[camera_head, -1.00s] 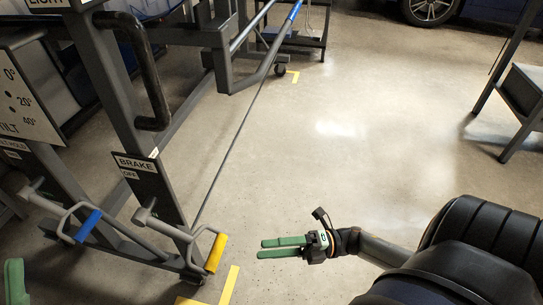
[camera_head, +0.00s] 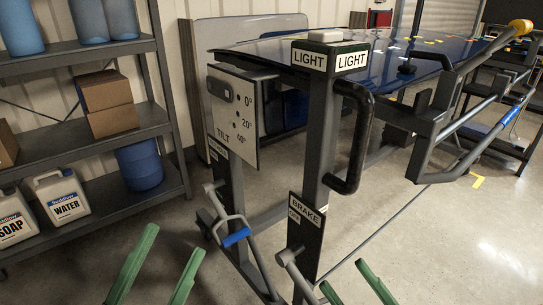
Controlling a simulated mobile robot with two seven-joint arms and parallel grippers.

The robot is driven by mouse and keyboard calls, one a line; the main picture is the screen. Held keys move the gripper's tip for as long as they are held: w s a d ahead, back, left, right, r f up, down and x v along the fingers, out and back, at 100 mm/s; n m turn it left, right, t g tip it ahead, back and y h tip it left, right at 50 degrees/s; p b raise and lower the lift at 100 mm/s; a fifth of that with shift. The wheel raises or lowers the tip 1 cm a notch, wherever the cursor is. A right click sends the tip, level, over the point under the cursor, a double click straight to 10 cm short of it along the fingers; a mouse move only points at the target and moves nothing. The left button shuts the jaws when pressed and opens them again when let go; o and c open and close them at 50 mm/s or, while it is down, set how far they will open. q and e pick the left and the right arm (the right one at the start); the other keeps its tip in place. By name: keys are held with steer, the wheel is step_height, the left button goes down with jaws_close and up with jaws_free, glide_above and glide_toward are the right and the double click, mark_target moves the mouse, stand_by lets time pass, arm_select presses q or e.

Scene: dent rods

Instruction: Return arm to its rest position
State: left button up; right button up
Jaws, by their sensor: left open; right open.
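My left gripper (camera_head: 175,240) shows at the bottom left as two green fingers, spread apart with nothing between them. My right gripper (camera_head: 343,272) shows at the bottom centre, its two green fingers apart and empty; its fingertips are in front of the lower part of the stand. Most of both arms lies below the picture edge. A dark grey stand (camera_head: 319,150) with LIGHT, TILT and BRAKE labels stands beyond the grippers. Neither gripper appears to hold any of its handles.
The stand has a black grab handle (camera_head: 358,140), a blue-gripped lever (camera_head: 236,237) and a brake lever (camera_head: 296,272). It carries a blue panel (camera_head: 350,48). A shelf (camera_head: 95,128) with boxes and jugs is at left. Clear floor (camera_head: 460,240) lies at right.

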step_height(320, 180, up, 11)
steer(key=s+m+t+h, duration=0.2)
steer(key=s+m+t, duration=0.15)
steer(key=m, duration=0.35)
steer(key=w+d+m+h+p, duration=0.1)
steer(key=w+m+h+p, duration=0.4)
steer(key=p, duration=0.5)
arm_select(q)
steer(key=w+a+f+n+g+y+p, duration=0.1)
steer(key=w+a+n+g+y+p, duration=0.15)
steer(key=w+n+y+p, duration=0.55)
steer(key=s+a+f+n+g+y+p, duration=0.2)
steer(key=s+f+g+y+p, duration=0.3)
steer(key=p, duration=1.4)
steer(key=s+f+g, duration=0.3)
steer(key=s+g, duration=0.2)
steer(key=shift+s+a+p, duration=0.25)
steer(key=shift+a+p, duration=0.1)
steer(key=shift+a, duration=0.05)
arm_select(e)
steer(key=s+d+f+m+g+h, duration=0.4)
steer(key=f+g+h, duration=0.4)
steer(key=g, duration=0.4)
steer(key=s+f+m, duration=0.1)
steer(key=s, duration=0.1)
steer(key=shift+s+d+f, duration=0.15)
steer(key=shift+s+f, duration=0.2)
steer(key=shift+f, duration=0.05)
